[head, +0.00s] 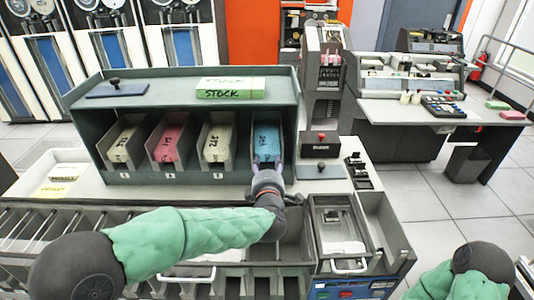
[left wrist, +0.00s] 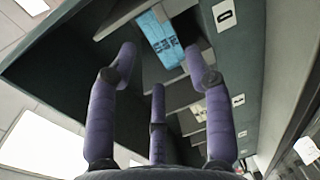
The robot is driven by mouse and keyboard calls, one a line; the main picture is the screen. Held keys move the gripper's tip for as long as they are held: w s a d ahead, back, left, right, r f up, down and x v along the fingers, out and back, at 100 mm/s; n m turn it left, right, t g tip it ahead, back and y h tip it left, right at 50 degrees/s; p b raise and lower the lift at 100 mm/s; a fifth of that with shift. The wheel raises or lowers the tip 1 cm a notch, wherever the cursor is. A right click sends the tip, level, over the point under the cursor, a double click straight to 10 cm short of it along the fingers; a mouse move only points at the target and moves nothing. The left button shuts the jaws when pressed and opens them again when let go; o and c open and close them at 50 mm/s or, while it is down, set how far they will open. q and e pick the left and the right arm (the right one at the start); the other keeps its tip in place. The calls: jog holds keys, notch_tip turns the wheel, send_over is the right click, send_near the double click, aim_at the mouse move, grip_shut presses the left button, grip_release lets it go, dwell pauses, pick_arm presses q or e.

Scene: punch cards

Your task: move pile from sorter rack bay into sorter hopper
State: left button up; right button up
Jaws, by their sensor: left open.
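A dark green sorter rack (head: 90,125) has a row of bays holding a cream pile (head: 124,143), a pink pile (head: 166,143), another cream pile (head: 213,143) and, rightmost, a blue pile (head: 267,142). My left gripper (head: 267,172) is at the front of the blue pile's bay, open and empty. In the left wrist view, my left gripper (left wrist: 160,58) has its purple fingers spread, with the blue pile (left wrist: 160,38) beyond and between the tips. Contact cannot be told. A framed bin (head: 338,224), perhaps the hopper, is at the sorter's right. My right gripper is out of view.
A green stock box (head: 230,88) and a dark blue plate with a knob (head: 118,89) lie on the rack's top. A small box with a red button (head: 320,142) stands right of the rack. Slotted pockets (head: 60,220) run along the front, beneath my left arm.

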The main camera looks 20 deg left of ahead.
aim_at(267, 149)
pick_arm(q)
jog(key=shift+b+x, duration=0.9)
jog(key=shift+x, duration=2.6)
jog(key=shift+w+a+f, duration=0.15)
jog(key=shift+w+f, duration=0.15)
jog(key=shift+w, duration=0.25)
jog(key=shift+f, duration=0.1)
jog(key=shift+c, duration=0.4)
jog(key=shift+w+r+p, duration=0.1)
jog(key=shift+r+p, duration=0.3)
jog(key=shift+r, duration=0.55)
jog(key=shift+a+r, duration=0.1)
jog(key=shift+r, duration=0.15)
